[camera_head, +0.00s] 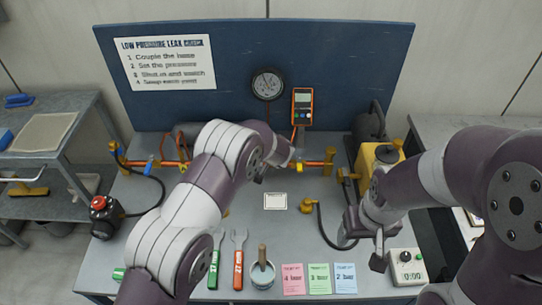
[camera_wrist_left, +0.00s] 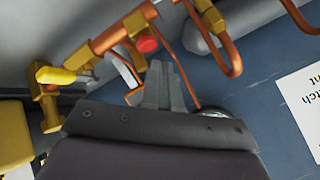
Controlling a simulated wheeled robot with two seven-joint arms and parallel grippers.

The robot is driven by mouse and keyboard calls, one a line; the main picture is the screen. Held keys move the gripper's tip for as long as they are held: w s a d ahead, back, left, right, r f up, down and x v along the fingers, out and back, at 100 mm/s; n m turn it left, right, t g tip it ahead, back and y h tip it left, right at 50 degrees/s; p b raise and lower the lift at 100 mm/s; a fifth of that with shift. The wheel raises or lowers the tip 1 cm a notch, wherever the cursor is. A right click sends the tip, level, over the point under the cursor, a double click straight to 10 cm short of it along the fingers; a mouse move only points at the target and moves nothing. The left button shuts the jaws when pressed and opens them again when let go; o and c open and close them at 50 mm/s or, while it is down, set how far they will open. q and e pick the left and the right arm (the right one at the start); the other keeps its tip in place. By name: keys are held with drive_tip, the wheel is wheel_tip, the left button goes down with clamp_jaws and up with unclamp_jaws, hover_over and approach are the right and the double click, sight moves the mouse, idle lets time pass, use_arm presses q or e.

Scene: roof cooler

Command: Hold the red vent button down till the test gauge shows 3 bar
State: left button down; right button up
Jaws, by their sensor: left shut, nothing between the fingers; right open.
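The red vent button (camera_wrist_left: 148,44) sits on the copper pipe in the left wrist view. My left gripper (camera_wrist_left: 162,66) is shut and empty, its fingertips just short of the button in the picture; I cannot tell whether they touch it. In the head view my left arm hides the button and its own fingertips. A round dial gauge (camera_head: 267,84) hangs on the blue board; its reading is too small to make out. My right gripper (camera_head: 362,252) is open and empty above the right side of the bench, away from the pipe.
An orange handheld meter (camera_head: 302,107) is on the board beside the dial.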

use_arm(q)
drive_tip(key=shift+f, duration=0.15)
idle(0.6)
drive_tip(key=shift+f, duration=0.25)
drive_tip(key=shift+s+f, duration=0.1)
drive_tip(key=shift+f, duration=0.55)
idle(1.8)
idle(2.8)
drive_tip(key=shift+r+p, duration=1.05)
drive_tip(key=shift+p, duration=0.5)
